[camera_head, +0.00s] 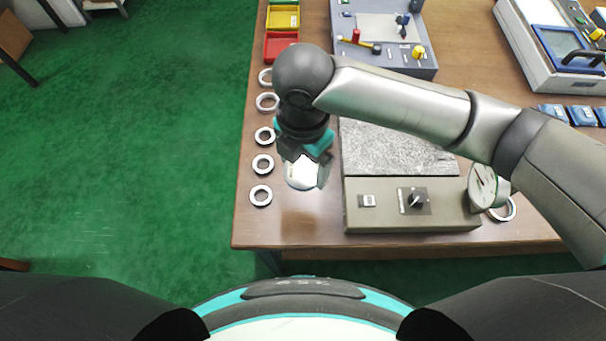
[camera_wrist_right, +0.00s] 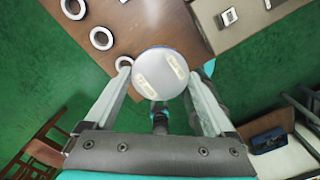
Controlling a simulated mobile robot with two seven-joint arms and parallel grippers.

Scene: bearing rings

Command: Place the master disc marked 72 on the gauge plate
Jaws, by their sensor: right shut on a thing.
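My right gripper (camera_wrist_right: 159,85) is shut on a round pale disc (camera_wrist_right: 160,72) with two small labels on its face; their text is too small to read. In the head view the disc (camera_head: 302,172) hangs below my right gripper (camera_head: 306,158), above the front left part of the table. The gauge unit (camera_head: 412,206) stands to the right of it, with a grey stone-like plate (camera_head: 390,150) behind its front panel, partly hidden by my right arm. A dial gauge (camera_head: 482,186) is at the unit's right end. My left gripper is not in view.
Several bearing rings (camera_head: 261,195) lie in a column along the table's left edge. Red and yellow bins (camera_head: 281,45) and a control box (camera_head: 385,62) stand at the back. A ring (camera_head: 503,210) lies by the dial. Bare table (camera_head: 300,226) shows at the front left.

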